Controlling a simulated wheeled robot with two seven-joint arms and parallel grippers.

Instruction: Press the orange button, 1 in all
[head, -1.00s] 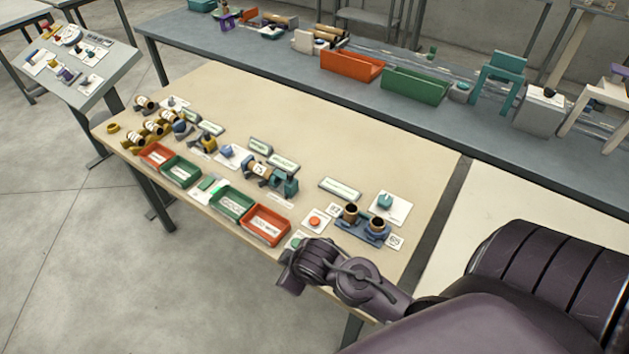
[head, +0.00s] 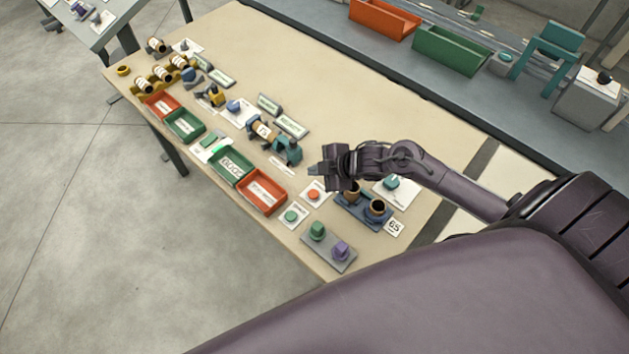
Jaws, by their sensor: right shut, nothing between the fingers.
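The orange button (head: 314,194) is a small round orange-red cap on a white plate, on the beige table (head: 420,120) near its front edge. My right gripper (head: 322,170) is shut and empty. In the picture it shows just above the orange button, with the fingers pointing left. It looks raised over the table and apart from the button; the exact height is hard to tell. My left gripper is not in view.
A green button (head: 291,216) on a white plate sits just in front. A blue holder with dark cups (head: 375,208) is to the right. A grey base (head: 328,251) with green and purple knobs is nearer. Red (head: 261,192) and green (head: 231,168) bins stand left.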

